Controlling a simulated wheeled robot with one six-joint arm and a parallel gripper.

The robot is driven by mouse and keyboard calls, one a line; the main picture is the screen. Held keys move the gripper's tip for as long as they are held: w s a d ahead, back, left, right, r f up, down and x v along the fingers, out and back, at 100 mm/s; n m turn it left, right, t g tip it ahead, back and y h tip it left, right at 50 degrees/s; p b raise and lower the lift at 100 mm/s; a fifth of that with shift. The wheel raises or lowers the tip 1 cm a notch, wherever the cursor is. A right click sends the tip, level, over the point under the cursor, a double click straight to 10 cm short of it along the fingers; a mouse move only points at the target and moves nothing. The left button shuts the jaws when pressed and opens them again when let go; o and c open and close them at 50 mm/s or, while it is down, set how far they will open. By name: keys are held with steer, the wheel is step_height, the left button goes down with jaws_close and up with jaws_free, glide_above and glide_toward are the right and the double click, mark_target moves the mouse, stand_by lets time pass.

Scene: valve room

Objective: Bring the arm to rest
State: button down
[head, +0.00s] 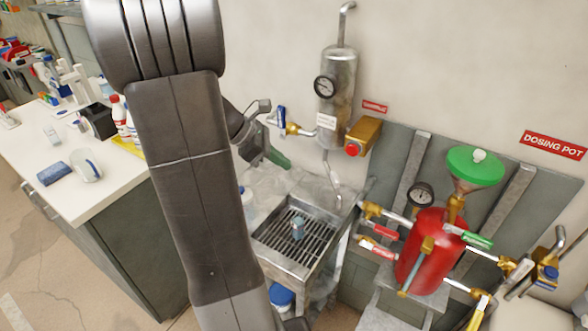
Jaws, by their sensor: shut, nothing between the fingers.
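My arm (195,180) crosses the head view from the top left to the bottom centre. My gripper (277,157) shows only in part behind it, dark with what looks like a green tip. It is shut and empty, in front of the wall above the sink. The rest of the gripper and wrist is hidden behind the arm.
A metal sink (275,256) with a grate holds a small bluish item (298,228). A silver tank (337,95) with a gauge hangs on the wall. A red dosing pot (425,243) with a green funnel (474,166) stands at right. A white counter (105,190) with bottles is at left.

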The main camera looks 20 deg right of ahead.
steer(key=shift+a+r, duration=0.2)
steer(key=shift+r, duration=0.05)
steer(key=shift+d+f, duration=0.1)
